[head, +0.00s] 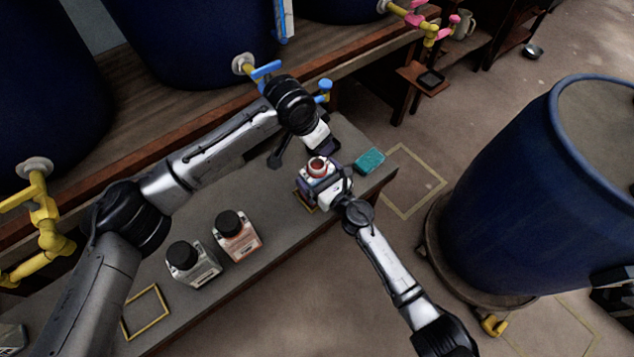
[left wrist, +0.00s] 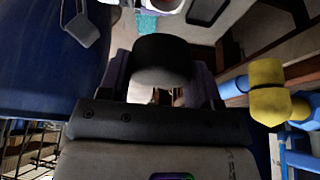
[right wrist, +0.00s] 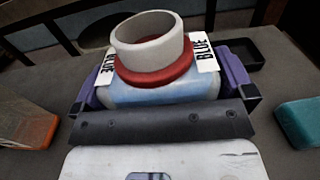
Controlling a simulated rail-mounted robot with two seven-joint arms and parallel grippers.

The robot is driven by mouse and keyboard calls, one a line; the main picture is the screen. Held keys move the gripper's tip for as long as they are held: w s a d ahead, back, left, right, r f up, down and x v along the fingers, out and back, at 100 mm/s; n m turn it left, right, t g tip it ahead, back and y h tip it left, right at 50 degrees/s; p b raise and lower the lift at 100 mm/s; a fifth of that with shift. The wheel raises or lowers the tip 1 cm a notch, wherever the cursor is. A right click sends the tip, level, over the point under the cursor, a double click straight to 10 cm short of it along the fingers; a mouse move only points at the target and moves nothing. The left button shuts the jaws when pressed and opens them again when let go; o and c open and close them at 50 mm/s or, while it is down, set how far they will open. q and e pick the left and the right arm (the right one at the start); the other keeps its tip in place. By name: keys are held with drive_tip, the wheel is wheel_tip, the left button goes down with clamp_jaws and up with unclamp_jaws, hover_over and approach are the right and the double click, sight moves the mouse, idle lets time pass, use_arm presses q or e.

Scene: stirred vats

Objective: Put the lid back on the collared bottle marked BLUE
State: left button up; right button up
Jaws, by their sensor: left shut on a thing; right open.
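The collared bottle marked BLUE (right wrist: 155,80) stands upright and uncapped, with a pale neck, a red collar and BLUE labels; in the head view it (head: 317,168) is near the bench's right end. My right gripper (right wrist: 165,92) is open, its purple fingers on either side of the bottle; in the head view it (head: 332,184) partly hides the bottle. My left gripper (left wrist: 162,82) is shut on a black round lid (left wrist: 162,58). In the head view my left gripper (head: 322,140) is just behind the bottle, and the lid cannot be made out there. The lid is apart from the neck.
Two black-capped bottles, one white-labelled (head: 192,264) and one orange-labelled (head: 237,236), stand left on the bench. A teal block (head: 370,160) lies right of the BLUE bottle. A blue-handled tap (head: 262,70) is close behind my left arm. A blue barrel (head: 540,190) stands right.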

sight(319, 162)
drive_tip(key=shift+c, duration=0.2)
drive_tip(key=c, duration=0.9)
use_arm(q)
drive_tip(key=shift+f, duration=2.5)
drive_tip(key=shift+f, duration=0.2)
drive_tip(key=shift+f, duration=0.7)
drive_tip(key=shift+f, duration=0.65)
drive_tip(key=o, duration=1)
drive_tip(key=shift+a+r, duration=0.1)
